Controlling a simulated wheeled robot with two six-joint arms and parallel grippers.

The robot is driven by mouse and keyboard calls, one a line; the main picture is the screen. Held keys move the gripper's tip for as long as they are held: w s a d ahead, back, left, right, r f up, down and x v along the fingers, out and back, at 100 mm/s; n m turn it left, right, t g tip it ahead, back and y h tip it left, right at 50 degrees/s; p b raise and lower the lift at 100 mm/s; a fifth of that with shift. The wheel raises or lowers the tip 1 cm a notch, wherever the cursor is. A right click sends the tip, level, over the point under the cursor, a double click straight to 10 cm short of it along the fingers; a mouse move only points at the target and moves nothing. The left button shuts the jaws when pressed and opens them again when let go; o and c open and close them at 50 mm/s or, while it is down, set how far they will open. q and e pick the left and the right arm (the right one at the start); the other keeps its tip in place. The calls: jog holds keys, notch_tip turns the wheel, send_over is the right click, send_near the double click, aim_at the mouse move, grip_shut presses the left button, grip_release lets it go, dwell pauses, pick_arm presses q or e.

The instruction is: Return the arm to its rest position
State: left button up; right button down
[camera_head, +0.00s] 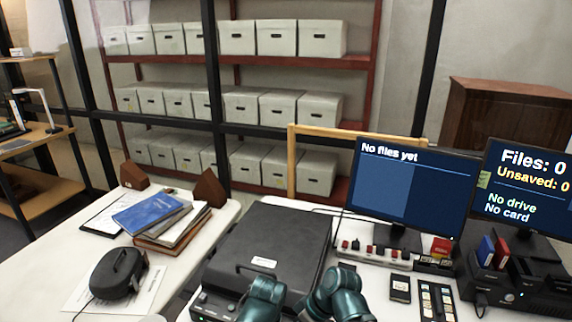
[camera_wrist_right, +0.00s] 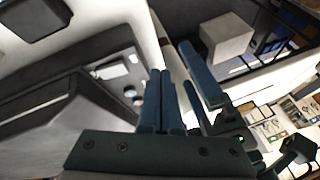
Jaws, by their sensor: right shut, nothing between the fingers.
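My right gripper (camera_wrist_right: 160,72) is in the right wrist view, its two blue fingers pressed together with nothing between them. Another pair of blue fingers (camera_wrist_right: 186,62), apart from each other, shows just to the right of it; this looks like my left gripper, open and empty. In the head view my two teal arms come in at the bottom centre, side by side, over the front of the black scanner-like case (camera_head: 268,244). Their fingers do not show clearly there.
Two monitors (camera_head: 413,187) stand at the right, above a power strip (camera_head: 375,253) and a black dock (camera_head: 510,285). Shelves of archival boxes (camera_head: 299,38) stand behind.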

pick_arm(q)
jog(key=shift+r+p, duration=1.75)
jog(key=shift+r, duration=0.65)
pick_arm(e)
jog(key=s+d+r+m+h, duration=0.2)
jog(key=s+d+m+h, duration=0.1)
jog(key=d+m+h, duration=0.2)
jog(key=shift+m+h, duration=0.6)
jog(key=shift+h, duration=0.6)
